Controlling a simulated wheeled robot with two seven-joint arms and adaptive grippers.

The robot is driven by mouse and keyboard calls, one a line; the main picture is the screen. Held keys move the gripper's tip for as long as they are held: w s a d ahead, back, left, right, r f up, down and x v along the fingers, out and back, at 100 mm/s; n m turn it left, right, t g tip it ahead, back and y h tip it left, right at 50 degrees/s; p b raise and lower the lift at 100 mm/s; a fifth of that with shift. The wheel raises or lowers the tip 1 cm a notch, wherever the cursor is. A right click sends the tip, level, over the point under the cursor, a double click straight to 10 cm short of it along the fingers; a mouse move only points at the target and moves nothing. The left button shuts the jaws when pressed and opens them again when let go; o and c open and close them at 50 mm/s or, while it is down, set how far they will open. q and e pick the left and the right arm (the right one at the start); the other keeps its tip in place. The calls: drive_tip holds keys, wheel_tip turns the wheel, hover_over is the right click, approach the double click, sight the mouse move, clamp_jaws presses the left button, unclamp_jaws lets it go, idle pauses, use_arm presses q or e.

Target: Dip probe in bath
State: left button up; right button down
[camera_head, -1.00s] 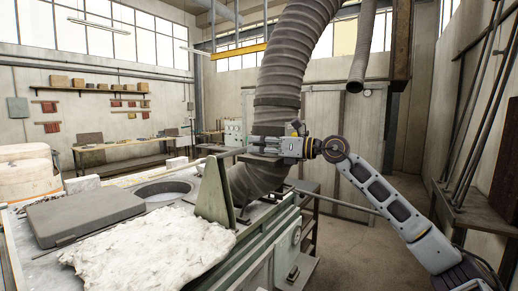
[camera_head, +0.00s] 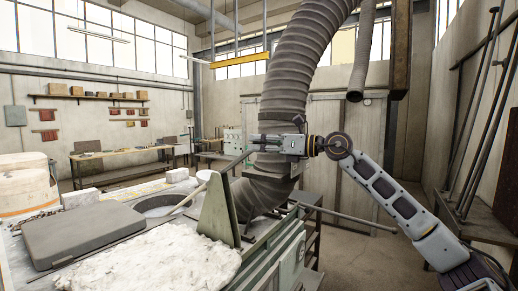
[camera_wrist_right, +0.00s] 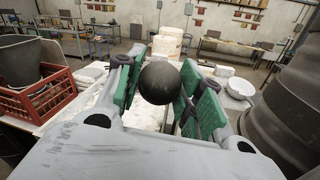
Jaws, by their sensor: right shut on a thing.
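In the head view my right gripper (camera_head: 258,139) is above the bench, in front of the ribbed duct. In the right wrist view its green-padded fingers (camera_wrist_right: 165,88) are shut on the probe, with a dark ball (camera_wrist_right: 160,82) showing between them. A thin pale rod (camera_head: 205,185), apparently the probe's shaft, slants down and left from the gripper towards the round bath (camera_head: 150,203). Its lower end is at the bath's rim area; I cannot tell whether it is inside. My left gripper is out of view.
A grey slab (camera_head: 80,232) lies left of the bath, and a rough white sheet (camera_head: 150,262) in front. An upright green plate (camera_head: 215,210) stands close right of the bath. The large ribbed duct (camera_head: 288,80) is beside my gripper. A red crate (camera_wrist_right: 45,98) shows at left.

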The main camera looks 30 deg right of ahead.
drive_tip(key=shift+d+r, duration=0.2)
drive_tip(key=shift+r, duration=0.35)
drive_tip(key=c, duration=1.2)
unclamp_jaws()
drive_tip(key=shift+c, duration=0.2)
drive_tip(key=shift+o, duration=1.3)
drive_tip(key=shift+w+a+f, duration=0.1)
drive_tip(key=shift+w+a, duration=0.1)
drive_tip(key=shift+o, duration=0.3)
drive_tip(key=shift+w+a+f, duration=0.15)
drive_tip(key=shift+w+f, duration=0.05)
drive_tip(key=shift+s+d+f, duration=0.1)
drive_tip(key=shift+s+d, duration=0.15)
drive_tip(key=shift+s, duration=0.1)
drive_tip(key=shift+s+d, duration=0.15)
drive_tip(key=shift+s, duration=0.05)
drive_tip(key=shift+s+d, duration=0.2)
drive_tip(key=shift+s, duration=0.1)
drive_tip(key=shift+s, duration=0.1)
